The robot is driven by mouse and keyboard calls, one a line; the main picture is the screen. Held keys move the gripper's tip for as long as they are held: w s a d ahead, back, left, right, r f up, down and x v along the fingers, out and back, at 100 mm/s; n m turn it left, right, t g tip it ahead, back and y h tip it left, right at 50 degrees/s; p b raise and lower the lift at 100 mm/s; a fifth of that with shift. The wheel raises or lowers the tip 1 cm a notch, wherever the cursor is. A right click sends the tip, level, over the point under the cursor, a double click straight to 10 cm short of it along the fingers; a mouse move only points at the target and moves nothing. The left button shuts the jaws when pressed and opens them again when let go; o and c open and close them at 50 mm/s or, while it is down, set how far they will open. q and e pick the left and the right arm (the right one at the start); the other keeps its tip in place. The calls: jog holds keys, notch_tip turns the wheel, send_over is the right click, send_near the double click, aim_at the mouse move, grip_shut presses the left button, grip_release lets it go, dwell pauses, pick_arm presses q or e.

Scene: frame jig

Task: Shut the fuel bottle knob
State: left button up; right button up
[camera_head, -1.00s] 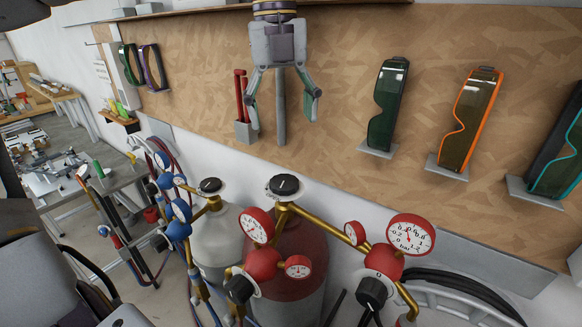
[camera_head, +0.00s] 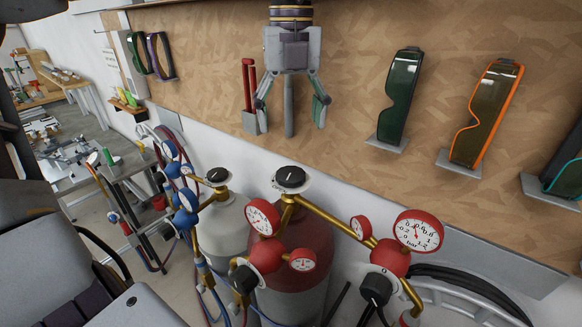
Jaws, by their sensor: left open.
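The red fuel bottle (camera_head: 306,238) stands against the wall at the lower middle. Its black round knob (camera_head: 291,177) with a pale mark sits on a light collar on top, above the brass fitting. My left gripper (camera_head: 291,115) hangs from the top of the view, fingers pointing down and spread apart. It is empty and appears above the fuel bottle knob in the picture, apart from it. A grey upright bar (camera_head: 288,112) shows between the fingers; I cannot tell what it belongs to. My right gripper is not in view.
Red regulators with gauges (camera_head: 418,230) and brass pipes stand right and in front of the knob. A grey bottle (camera_head: 220,232) with another black knob (camera_head: 217,175) is to its left. Goggles (camera_head: 400,97) hang on the brown board. A workbench (camera_head: 75,175) is at left.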

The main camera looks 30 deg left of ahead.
aim_at(291, 173)
pick_arm(q)
notch_tip(291, 173, down, 12)
jog(key=shift+r+p, duration=0.25)
jog(key=shift+p, duration=0.45)
jog(key=c, duration=1)
